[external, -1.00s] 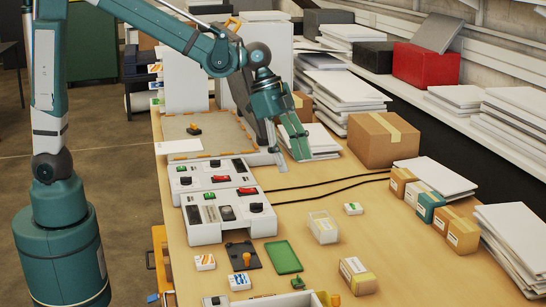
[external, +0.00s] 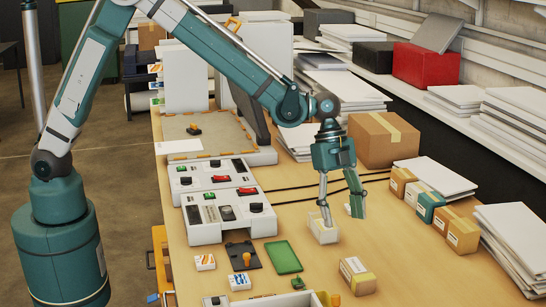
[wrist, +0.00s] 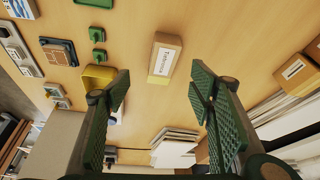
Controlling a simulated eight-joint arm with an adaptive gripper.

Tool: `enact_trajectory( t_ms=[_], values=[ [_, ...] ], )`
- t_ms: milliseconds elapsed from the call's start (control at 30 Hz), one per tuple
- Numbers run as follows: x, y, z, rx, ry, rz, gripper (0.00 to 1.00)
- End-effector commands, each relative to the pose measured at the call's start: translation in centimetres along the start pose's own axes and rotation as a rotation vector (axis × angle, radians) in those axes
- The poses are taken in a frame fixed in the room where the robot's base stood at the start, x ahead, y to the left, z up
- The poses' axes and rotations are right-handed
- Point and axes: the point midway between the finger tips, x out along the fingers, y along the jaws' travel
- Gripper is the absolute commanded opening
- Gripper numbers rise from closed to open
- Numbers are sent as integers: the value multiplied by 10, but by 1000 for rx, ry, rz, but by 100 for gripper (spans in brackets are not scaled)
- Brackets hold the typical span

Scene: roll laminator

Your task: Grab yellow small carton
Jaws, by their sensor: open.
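A small carton with a white label and a yellow end (external: 357,276) lies on the table at the front right in the external view. It appears to be the labelled carton in the wrist view (wrist: 165,57), beyond and between the fingertips, not touched.
Several small cartons (external: 432,207) stand in a row at right. White control boxes (external: 220,215) and a large brown carton (external: 383,140) are farther back.

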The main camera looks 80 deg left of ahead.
Motion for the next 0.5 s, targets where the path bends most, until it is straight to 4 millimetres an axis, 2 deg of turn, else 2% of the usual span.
enact_trajectory(
  t_ms=[100,300,500],
  values=[
    [26,-6,-9,50,6,24,54],
    [63,-12,-20,126,14,60,54],
    [83,-14,-25,166,20,79,54]
  ],
)
